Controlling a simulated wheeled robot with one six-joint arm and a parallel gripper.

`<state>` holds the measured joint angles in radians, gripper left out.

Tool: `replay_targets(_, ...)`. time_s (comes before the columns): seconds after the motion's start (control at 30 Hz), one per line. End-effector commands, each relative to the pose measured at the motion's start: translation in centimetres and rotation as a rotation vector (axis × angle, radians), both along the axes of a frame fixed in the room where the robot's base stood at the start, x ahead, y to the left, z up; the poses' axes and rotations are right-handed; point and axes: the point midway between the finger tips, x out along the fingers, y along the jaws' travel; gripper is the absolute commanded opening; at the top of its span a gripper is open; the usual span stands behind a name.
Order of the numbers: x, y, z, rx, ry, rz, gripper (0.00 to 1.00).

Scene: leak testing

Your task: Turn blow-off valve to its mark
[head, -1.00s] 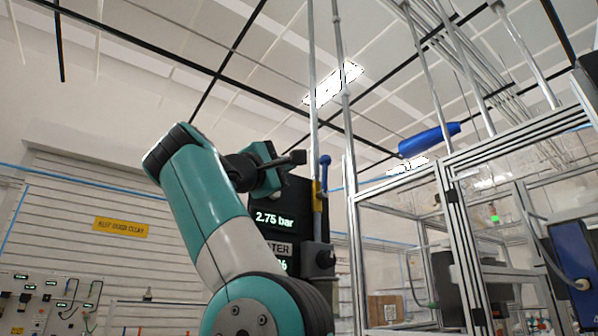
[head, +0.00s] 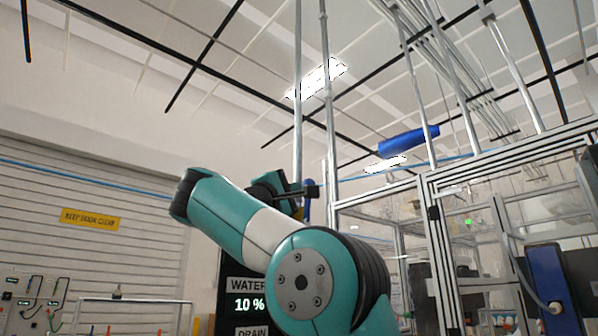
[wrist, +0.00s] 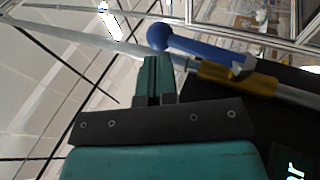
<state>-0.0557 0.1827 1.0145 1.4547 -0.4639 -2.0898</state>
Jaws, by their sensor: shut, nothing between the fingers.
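The blow-off valve has a blue lever with a round knob and a yellow body. In the wrist view the blue lever (wrist: 195,46) runs along the pipe from the yellow valve body (wrist: 236,80), its knob at the upper left. A small pale piece sits beside the body; I cannot tell if it is the mark. My gripper (wrist: 156,68) is shut and empty, its fingertips just below the lever with a small gap apparent. In the head view my gripper (head: 312,191) is in front of the valve, and only a bit of the blue lever (head: 307,212) shows; my arm hides the body.
A dark display panel (head: 246,284) reads WATER 10 %, partly behind my arm. A metal-framed enclosure (head: 432,190) stands to the right, with a blue cylinder (head: 408,141) above it. Vertical pipes (head: 298,100) rise behind my gripper. The space left of my arm looks open.

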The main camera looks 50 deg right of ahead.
Motion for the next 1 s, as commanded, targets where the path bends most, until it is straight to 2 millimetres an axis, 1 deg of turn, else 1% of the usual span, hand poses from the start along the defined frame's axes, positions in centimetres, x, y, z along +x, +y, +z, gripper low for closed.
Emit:
replay_targets(0.03,-0.1,-0.5,1.1,0.000,0.003,-0.003,0.00)
replay_targets(0.2,0.0,-1.7,1.4,0.000,0.003,-0.001,0.00)
replay_targets(0.4,-0.1,-2.4,1.4,0.000,0.001,0.000,0.00)
replay_targets(0.87,-0.1,-2.6,1.2,0.000,0.000,-0.001,0.00)
replay_targets(1.0,-0.7,-3.4,1.3,0.000,0.000,-0.015,0.00)
